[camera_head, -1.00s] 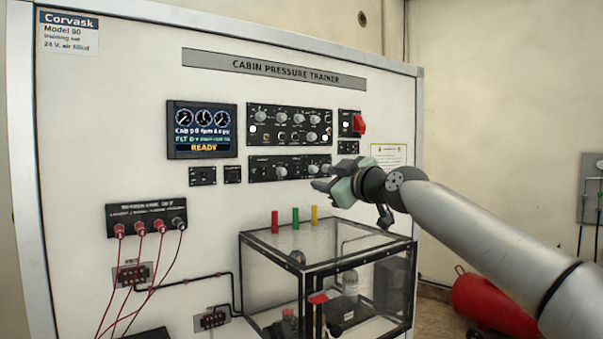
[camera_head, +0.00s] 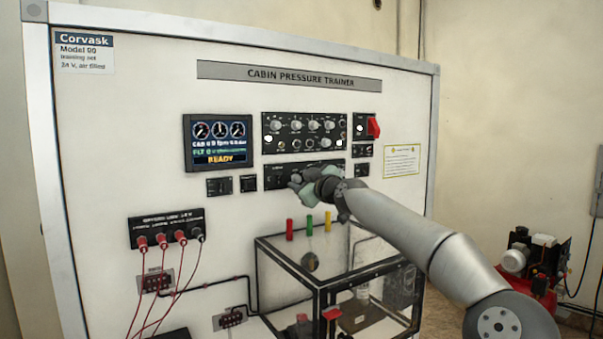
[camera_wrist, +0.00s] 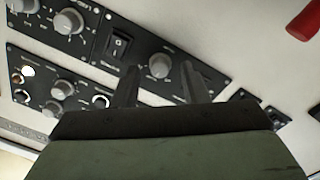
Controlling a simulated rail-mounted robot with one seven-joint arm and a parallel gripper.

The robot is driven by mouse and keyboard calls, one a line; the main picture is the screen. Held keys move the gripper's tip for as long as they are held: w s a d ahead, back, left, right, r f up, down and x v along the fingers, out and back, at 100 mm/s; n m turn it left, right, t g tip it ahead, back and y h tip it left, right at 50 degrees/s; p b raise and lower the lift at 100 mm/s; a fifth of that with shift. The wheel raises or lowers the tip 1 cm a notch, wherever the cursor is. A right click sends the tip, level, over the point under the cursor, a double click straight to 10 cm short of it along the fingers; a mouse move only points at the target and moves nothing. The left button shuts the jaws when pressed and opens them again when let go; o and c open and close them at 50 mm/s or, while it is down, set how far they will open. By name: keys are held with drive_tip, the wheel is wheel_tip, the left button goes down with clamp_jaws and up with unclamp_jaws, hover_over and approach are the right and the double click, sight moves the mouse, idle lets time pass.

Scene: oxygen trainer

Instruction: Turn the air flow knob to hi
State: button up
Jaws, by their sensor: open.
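A grey round knob (camera_wrist: 160,64) with a pale pointer line sits on a black panel in the wrist view. My gripper (camera_wrist: 160,72) is open, with one finger on each side of this knob in the picture. Whether the fingers touch it I cannot tell. The small print around the knob is too blurred to read. In the head view my gripper (camera_head: 295,181) is in front of the lower black control panel (camera_head: 274,183) and hides part of it, including this knob.
A rocker switch (camera_wrist: 120,46) is beside the knob, and larger knobs (camera_wrist: 68,21) lie further left. The upper knob panel (camera_head: 304,131) and red switch cover (camera_head: 373,127) are above my gripper.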

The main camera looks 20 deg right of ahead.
drive_tip(key=shift+w, duration=0.35)
clamp_jaws()
drive_tip(key=shift+f+m+b, duration=0.1)
drive_tip(key=shift+m+b, duration=0.2)
drive_tip(key=shift+b, duration=0.05)
drive_tip(key=shift+f+m+b, duration=0.1)
drive_tip(key=shift+m+b, duration=0.7)
drive_tip(key=shift+b, duration=0.15)
drive_tip(key=m+b, duration=0.2)
drive_tip(key=shift+a+m, duration=0.1)
drive_tip(key=shift+m, duration=0.2)
drive_tip(key=shift+r+m+g+b, duration=0.15)
drive_tip(key=shift+m+b, duration=0.3)
drive_tip(key=shift+m, duration=0.8)
drive_tip(key=shift+r+m+g+b, duration=0.15)
drive_tip(key=shift+m+b, duration=0.3)
drive_tip(key=shift+m, duration=0.8)
drive_tip(key=shift+f, duration=0.1)
